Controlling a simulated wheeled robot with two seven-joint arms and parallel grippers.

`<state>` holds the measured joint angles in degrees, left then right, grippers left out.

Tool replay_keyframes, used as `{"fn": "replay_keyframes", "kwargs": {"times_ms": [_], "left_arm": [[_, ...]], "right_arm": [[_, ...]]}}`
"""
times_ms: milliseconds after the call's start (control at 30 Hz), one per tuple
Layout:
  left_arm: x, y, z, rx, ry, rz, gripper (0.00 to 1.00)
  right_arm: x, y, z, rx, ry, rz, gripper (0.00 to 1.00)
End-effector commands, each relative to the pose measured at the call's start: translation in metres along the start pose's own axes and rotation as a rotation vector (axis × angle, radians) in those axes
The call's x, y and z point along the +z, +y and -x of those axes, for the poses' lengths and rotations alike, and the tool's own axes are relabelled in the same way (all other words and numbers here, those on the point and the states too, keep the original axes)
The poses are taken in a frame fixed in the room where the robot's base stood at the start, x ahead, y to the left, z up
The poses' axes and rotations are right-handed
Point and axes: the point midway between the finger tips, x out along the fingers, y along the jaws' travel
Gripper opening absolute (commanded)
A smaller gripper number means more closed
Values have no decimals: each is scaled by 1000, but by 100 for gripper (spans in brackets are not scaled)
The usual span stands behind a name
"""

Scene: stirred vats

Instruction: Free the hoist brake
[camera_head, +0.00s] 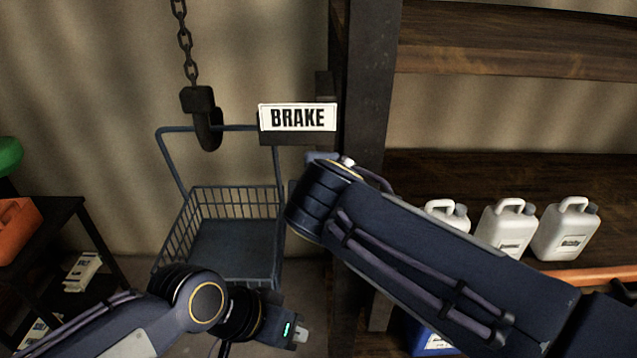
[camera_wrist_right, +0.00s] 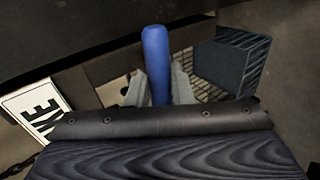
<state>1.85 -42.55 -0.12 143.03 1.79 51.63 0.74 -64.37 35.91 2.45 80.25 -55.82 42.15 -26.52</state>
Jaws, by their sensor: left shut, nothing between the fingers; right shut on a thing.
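The white BRAKE sign (camera_head: 297,117) is on a dark box beside the post in the head view; part of it also shows in the right wrist view (camera_wrist_right: 35,112). A blue lever handle (camera_wrist_right: 156,62) stands up between the fingers of my right gripper (camera_wrist_right: 158,88), which is shut on it. My own arm hides this handle and gripper in the head view. My left gripper (camera_head: 301,336) is shut and empty, low in the head view, in front of the basket. A dark hook (camera_head: 204,116) hangs on a chain (camera_head: 184,42) left of the sign.
A wire basket (camera_head: 235,195) with a tall handle frame is behind my left arm. White jugs (camera_head: 567,229) stand on the wooden shelf (camera_head: 440,170) at right. A dark post (camera_head: 370,90) rises between. A black rack (camera_head: 60,215) with an orange container (camera_head: 17,230) is at left.

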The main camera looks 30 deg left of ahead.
Motion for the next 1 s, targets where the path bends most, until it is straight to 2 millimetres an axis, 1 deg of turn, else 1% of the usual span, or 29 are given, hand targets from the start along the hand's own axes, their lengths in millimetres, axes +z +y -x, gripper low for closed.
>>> {"fn": "replay_keyframes", "kwargs": {"times_ms": [300,700,733,800,867,1000], "left_arm": [[-1,1,2,0,0,0,0],[-1,1,2,0,0,0,0],[-1,1,2,0,0,0,0],[-1,1,2,0,0,0,0],[-1,1,2,0,0,0,0],[-1,1,2,0,0,0,0]], "right_arm": [[0,0,0,1,-37,57,0],[0,-1,0,0,-39,60,0],[0,-1,0,0,-39,60,24],[0,-1,0,0,-39,60,33],[0,-1,0,0,-38,59,39],[0,-1,0,0,-38,59,39]]}}
